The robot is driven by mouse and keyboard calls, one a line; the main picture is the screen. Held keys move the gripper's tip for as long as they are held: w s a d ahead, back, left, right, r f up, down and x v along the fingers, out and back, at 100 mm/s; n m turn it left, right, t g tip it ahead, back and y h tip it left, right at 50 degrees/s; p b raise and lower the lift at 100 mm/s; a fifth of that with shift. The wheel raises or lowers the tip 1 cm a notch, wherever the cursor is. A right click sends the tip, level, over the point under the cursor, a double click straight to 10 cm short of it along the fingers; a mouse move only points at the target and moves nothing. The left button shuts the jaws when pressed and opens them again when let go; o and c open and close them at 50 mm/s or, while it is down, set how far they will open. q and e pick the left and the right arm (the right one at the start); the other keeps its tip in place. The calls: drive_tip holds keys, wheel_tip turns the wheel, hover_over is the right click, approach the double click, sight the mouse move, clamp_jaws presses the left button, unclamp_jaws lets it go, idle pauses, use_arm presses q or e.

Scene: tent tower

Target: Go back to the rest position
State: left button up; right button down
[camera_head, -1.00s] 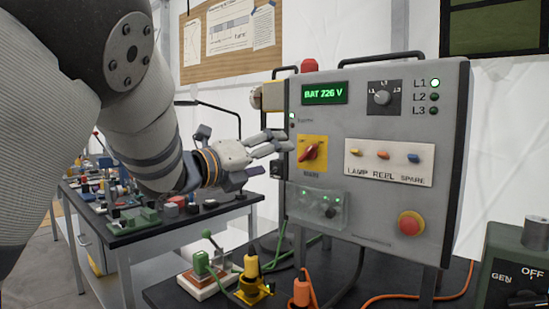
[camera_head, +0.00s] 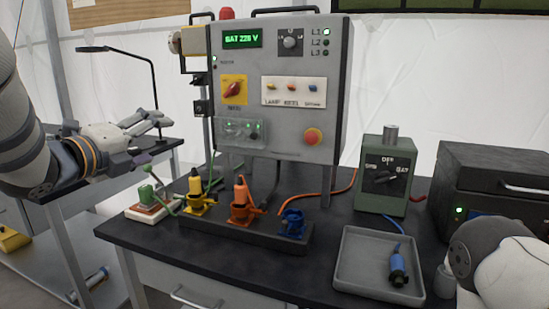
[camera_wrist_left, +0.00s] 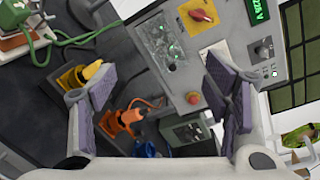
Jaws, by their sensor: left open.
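My left gripper (camera_head: 152,138) is at the left of the head view, left of the grey control panel (camera_head: 270,95) and apart from it. Its fingers are spread and empty. In the left wrist view, the open fingers (camera_wrist_left: 158,112) have purple pads, with nothing held between them; the panel and plugs lie beyond. A rounded white and grey part of my right arm (camera_head: 505,262) shows at the lower right of the head view. No right gripper fingers can be made out there.
Yellow (camera_head: 196,192), orange (camera_head: 241,198) and blue (camera_head: 291,222) connectors stand before the panel. A grey tray (camera_head: 350,275) holds a blue plug (camera_head: 398,265). A green GEN/BAT switch box (camera_head: 385,165) and a dark case (camera_head: 490,180) stand right. A lamp (camera_head: 120,50) stands behind my left gripper.

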use_arm(q)
wheel_tip(320, 180, down, 15)
drive_tip(key=n+g+y, duration=0.2)
drive_tip(key=n+g, duration=0.1)
drive_tip(key=n, duration=0.3)
drive_tip(key=s+f+n+g+y, duration=0.1)
drive_tip(key=s+f+n+g, duration=0.1)
drive_tip(key=s+f+n, duration=0.6)
drive_tip(key=s+f+n+g+y, duration=0.1)
drive_tip(key=s+f+g, duration=0.3)
drive_tip(key=f, duration=0.8)
drive_tip(key=s+d+f+n+g, duration=0.1)
drive_tip(key=s+f+n+g, duration=0.2)
drive_tip(key=s, duration=0.8)
drive_tip(key=s+d+f+n+g, duration=0.1)
drive_tip(key=s+f+n+g, duration=0.2)
drive_tip(key=s, duration=0.8)
drive_tip(key=s+d+f+n+g, duration=0.1)
drive_tip(key=s+f+n, duration=0.5)
drive_tip(key=s, duration=0.6)
drive_tip(key=shift+f+n+g+y, duration=0.3)
drive_tip(key=shift+n+g, duration=0.1)
drive_tip(key=shift+g, duration=0.5)
